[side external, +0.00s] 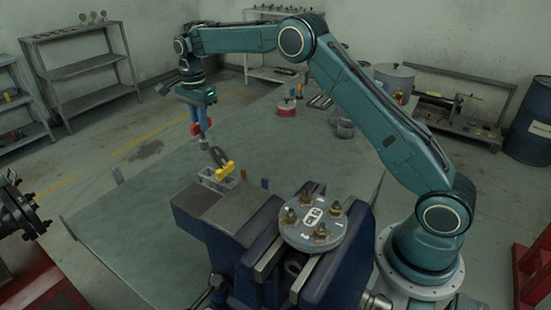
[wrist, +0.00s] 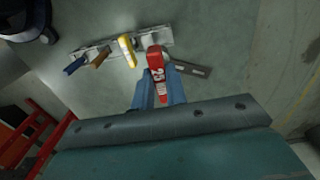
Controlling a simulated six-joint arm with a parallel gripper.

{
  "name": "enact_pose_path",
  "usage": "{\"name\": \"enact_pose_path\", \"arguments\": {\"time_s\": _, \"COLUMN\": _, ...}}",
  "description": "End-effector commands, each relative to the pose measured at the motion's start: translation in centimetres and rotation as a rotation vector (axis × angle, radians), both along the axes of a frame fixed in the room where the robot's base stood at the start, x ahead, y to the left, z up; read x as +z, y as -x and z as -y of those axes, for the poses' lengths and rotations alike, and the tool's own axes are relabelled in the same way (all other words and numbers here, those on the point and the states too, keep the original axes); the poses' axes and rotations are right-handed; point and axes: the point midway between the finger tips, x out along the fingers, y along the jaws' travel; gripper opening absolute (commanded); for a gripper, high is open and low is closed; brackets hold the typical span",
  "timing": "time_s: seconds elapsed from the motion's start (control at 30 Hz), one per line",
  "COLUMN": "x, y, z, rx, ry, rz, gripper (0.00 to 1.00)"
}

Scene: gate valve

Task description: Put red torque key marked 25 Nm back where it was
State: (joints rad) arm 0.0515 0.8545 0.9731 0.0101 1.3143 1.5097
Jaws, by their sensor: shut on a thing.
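My gripper (wrist: 158,88) is shut on a red key (wrist: 156,62), whose handle sits between the blue fingers with pale marking on it, too small to read. The rack holds a yellow key (side external: 225,170), a brown-orange key (wrist: 100,60) and a blue key (wrist: 75,66). In the wrist view, the red key is by the rack's right end and partly covers it.
A blue vise (side external: 245,235) with a bolted round flange (side external: 313,222) stands at the front.

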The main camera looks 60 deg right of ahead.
Motion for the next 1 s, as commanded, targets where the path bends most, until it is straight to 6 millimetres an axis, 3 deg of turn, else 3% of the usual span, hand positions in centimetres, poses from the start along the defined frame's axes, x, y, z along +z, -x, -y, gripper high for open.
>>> {"name": "enact_pose_path", "arguments": {"time_s": 0.2, "x": -4.3, "y": 0.1, "z": 0.0, "rx": 0.0, "ry": 0.0, "rz": -0.002, "gripper": 0.0}}
{"name": "enact_pose_path", "arguments": {"time_s": 0.4, "x": -7.1, "y": 0.0, "z": 0.0, "rx": 0.0, "ry": 0.0, "rz": -0.001, "gripper": 0.0}}
{"name": "enact_pose_path", "arguments": {"time_s": 0.77, "x": -8.2, "y": 0.0, "z": 0.0, "rx": 0.0, "ry": 0.0, "rz": 0.001, "gripper": 0.0}}
{"name": "enact_pose_path", "arguments": {"time_s": 1.0, "x": -10.5, "y": 0.0, "z": 0.0, "rx": 0.001, "ry": 0.0, "rz": -0.002, "gripper": 0.0}}
